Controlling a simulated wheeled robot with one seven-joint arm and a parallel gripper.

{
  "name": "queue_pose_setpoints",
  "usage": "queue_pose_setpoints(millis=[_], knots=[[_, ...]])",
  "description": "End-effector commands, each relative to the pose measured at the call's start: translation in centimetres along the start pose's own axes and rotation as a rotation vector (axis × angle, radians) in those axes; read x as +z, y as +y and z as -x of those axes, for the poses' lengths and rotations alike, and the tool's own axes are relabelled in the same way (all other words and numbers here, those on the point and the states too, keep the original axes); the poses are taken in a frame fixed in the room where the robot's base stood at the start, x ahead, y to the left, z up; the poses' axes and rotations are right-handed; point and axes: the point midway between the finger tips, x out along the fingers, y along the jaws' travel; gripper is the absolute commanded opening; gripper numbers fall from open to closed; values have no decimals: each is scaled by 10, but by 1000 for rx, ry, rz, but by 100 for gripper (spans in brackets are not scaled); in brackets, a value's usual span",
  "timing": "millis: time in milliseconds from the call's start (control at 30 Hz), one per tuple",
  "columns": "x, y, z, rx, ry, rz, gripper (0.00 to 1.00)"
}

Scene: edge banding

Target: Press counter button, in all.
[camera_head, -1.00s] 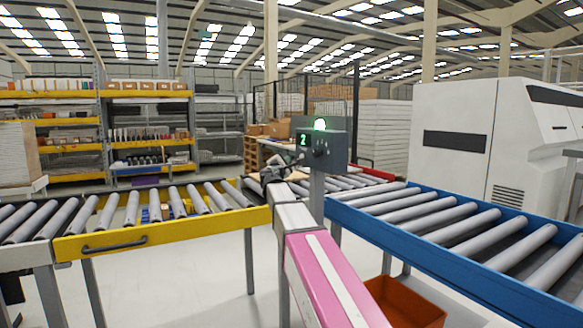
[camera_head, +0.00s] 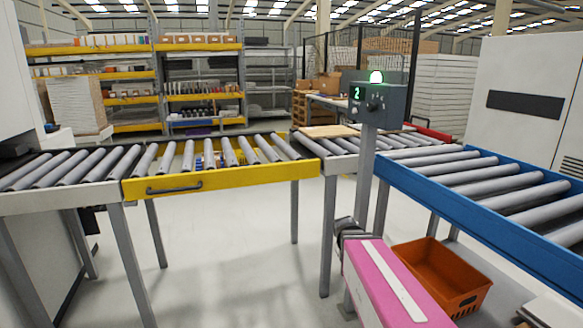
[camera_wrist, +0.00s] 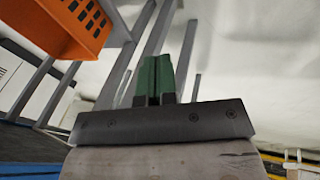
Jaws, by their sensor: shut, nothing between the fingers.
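The counter (camera_head: 381,100) is a grey box on a post between the roller conveyors in the head view. Its small display shows a green 2. My gripper (camera_wrist: 154,62) shows green fingers in the wrist view, shut and empty. In the head view the end of my pink arm is low, below the counter and apart from it; the fingers cannot be made out there. The counter is not recognisable in the wrist view.
A yellow-framed roller conveyor (camera_head: 225,181) stands left and a blue-framed one (camera_head: 440,195) right. An orange crate (camera_head: 445,277) is on the floor beside my arm; it also shows in the wrist view (camera_wrist: 62,28). Flat boards lie behind the counter post. Open floor lies under the yellow conveyor.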

Motion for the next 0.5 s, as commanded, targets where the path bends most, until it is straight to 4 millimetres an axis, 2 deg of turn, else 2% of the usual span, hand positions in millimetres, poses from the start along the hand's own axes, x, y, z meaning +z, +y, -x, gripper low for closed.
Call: queue_pose_setpoints(millis=[33, 100, 200, 300, 500], knots=[[25, -14, -6, -63, -43, -46, 0], [48, -32, -13, -143, -95, -107, 0], [70, -50, -18, -227, -152, -171, 0], [81, -60, -19, -274, -184, -205, 0], [84, -63, -20, -292, -196, -220, 0]])
